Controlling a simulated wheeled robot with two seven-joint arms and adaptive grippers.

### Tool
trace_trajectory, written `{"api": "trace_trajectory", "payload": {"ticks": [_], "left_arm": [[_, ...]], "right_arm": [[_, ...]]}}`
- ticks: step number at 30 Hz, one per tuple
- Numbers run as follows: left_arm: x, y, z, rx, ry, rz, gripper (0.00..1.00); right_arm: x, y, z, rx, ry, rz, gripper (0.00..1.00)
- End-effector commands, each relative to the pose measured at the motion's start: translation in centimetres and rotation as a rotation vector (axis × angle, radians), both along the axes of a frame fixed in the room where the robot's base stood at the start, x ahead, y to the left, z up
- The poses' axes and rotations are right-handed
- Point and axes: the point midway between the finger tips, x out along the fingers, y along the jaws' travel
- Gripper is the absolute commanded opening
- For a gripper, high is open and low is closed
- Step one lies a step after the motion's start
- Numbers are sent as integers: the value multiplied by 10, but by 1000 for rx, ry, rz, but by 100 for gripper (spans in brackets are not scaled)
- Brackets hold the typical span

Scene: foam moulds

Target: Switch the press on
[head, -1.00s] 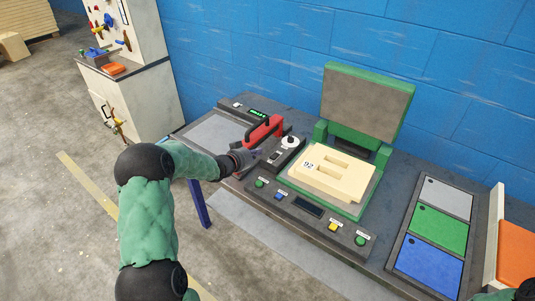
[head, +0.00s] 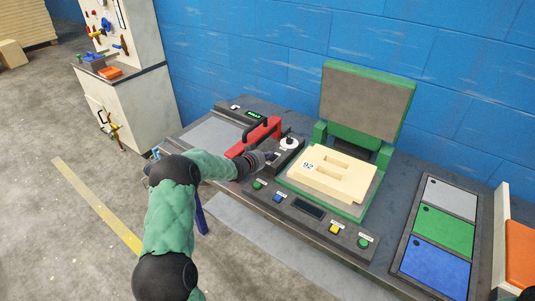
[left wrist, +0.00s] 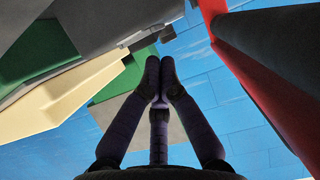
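The green press (head: 365,100) stands open on the bench, its grey-faced lid raised. A cream foam mould (head: 333,174) marked 92 lies in it. The front control panel (head: 308,208) has several coloured buttons and a dark display. Left of the press is a dark switch box (head: 285,160) with a white round knob (head: 289,143). My left gripper (head: 268,156) is at this box, its fingertips close to a small dark part. In the left wrist view its fingertips (left wrist: 160,72) are together with nothing between them, just below a small dark block (left wrist: 167,34). Contact cannot be told.
A red-handled tool (head: 262,132) lies just behind my left gripper and looms red in the left wrist view (left wrist: 255,80). A scale-like unit with a green display (head: 255,114) is behind it. A tray of grey, green and blue panels (head: 440,232) is at right.

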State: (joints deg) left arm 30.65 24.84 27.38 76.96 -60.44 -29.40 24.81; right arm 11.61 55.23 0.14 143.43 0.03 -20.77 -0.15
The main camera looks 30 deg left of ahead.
Motion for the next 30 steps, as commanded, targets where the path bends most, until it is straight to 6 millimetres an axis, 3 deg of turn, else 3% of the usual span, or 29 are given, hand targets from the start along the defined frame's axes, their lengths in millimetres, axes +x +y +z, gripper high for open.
{"api": "trace_trajectory", "payload": {"ticks": [11,16,30], "left_arm": [[0,0,-2,0,-1,0,0],[-5,0,-17,-5,-23,0,0],[-4,0,-5,-3,-20,-1,0]], "right_arm": [[0,0,0,0,0,0,40],[0,0,-7,0,-1,0,40],[0,0,4,0,0,0,40]]}}
